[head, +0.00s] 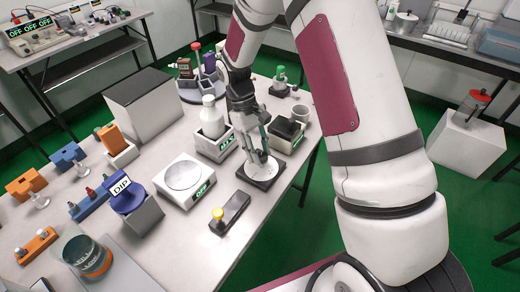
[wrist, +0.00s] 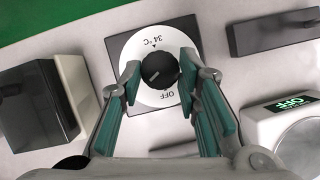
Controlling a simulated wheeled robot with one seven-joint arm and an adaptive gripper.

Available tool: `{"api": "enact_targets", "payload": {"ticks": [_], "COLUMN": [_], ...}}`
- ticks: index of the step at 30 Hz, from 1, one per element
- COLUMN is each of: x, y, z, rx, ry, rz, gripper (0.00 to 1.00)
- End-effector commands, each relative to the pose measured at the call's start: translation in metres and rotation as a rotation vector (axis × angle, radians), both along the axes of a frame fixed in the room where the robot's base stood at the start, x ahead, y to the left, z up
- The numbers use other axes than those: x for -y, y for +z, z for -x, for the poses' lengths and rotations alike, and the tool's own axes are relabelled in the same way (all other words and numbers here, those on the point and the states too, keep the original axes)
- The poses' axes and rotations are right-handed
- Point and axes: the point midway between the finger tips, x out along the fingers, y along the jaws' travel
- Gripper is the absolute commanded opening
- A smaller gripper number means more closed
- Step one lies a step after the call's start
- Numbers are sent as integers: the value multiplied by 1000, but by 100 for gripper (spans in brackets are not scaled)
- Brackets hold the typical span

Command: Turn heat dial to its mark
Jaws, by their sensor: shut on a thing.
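The heat dial has a round black knob (wrist: 160,70) on a white disc (wrist: 140,94) with a dark square base. In the wrist view the disc reads "34°C" at its far side and "OFF" at its near side, with small black marks near the knob. A pale line shows on the knob, slanted and away from the 34°C mark. My gripper (wrist: 160,77) has one finger on each side of the knob and is shut on it. In the head view my gripper (head: 258,156) points down over the dial's base (head: 268,183), and the fingers hide the knob.
A dark box with a yellow button (head: 230,212) and a white plate device (head: 184,178) reading OFF stand left of the dial. The table's right edge is near.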

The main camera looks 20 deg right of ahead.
Motion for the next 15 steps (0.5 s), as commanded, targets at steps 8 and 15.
{"api": "enact_targets", "payload": {"ticks": [8,15], "x": [-3,-4], "y": [1,1], "z": [2,4], "rx": [-1,0], "ry": [263,491], "rz": [0,-1], "gripper": [2,2]}}
